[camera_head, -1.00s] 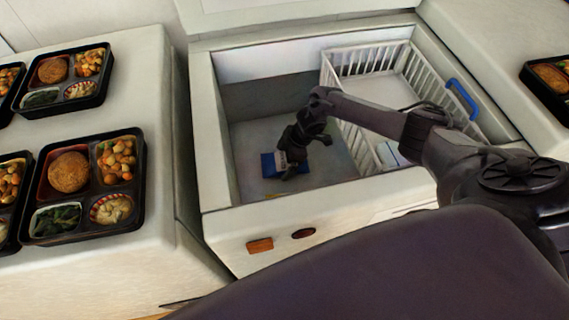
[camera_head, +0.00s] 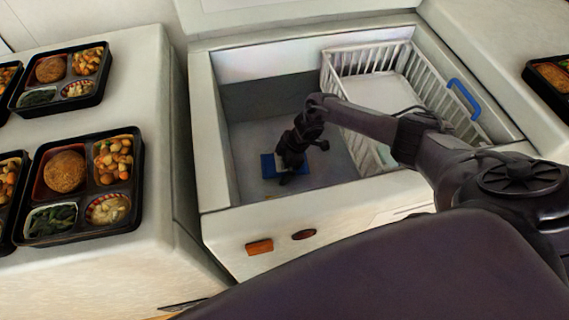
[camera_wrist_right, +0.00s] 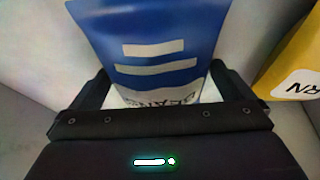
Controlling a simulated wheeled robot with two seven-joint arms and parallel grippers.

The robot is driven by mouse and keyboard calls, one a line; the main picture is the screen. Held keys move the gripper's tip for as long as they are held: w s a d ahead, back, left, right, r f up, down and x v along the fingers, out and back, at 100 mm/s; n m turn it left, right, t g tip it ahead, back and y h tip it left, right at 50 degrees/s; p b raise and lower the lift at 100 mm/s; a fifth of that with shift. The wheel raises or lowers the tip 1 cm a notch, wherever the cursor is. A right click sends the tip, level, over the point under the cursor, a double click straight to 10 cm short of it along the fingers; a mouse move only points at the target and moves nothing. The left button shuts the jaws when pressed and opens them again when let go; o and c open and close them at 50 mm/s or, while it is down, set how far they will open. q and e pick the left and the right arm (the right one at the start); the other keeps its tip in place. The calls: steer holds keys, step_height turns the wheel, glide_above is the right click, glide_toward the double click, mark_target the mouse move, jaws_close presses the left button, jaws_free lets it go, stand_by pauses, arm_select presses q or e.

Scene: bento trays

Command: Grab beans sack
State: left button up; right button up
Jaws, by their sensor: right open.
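The beans sack, blue with pale stripes and a white band lettered "BEANS", lies at the bottom of the open chest. In the head view its blue part (camera_head: 268,166) shows beside my right gripper (camera_head: 287,176), which reaches down into the chest. In the right wrist view the sack (camera_wrist_right: 150,50) lies between the two open fingers of my right gripper (camera_wrist_right: 160,90), with a finger at each side of it. The sack's lower end is hidden behind the gripper body. I cannot tell whether the fingers touch it. My left gripper is not in view.
A yellow sack (camera_wrist_right: 298,65) lettered "RN" lies right of the beans sack in the wrist view. A white wire basket (camera_head: 372,60) with a blue handle (camera_head: 463,99) fills the chest's right side. The chest's front wall (camera_head: 300,205) stands near my arm. Bento trays (camera_head: 84,228) sit on the left counter.

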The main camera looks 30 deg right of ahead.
steer(key=c, duration=1.2)
steer(key=shift+c, duration=0.4)
steer(key=shift+r, duration=0.15)
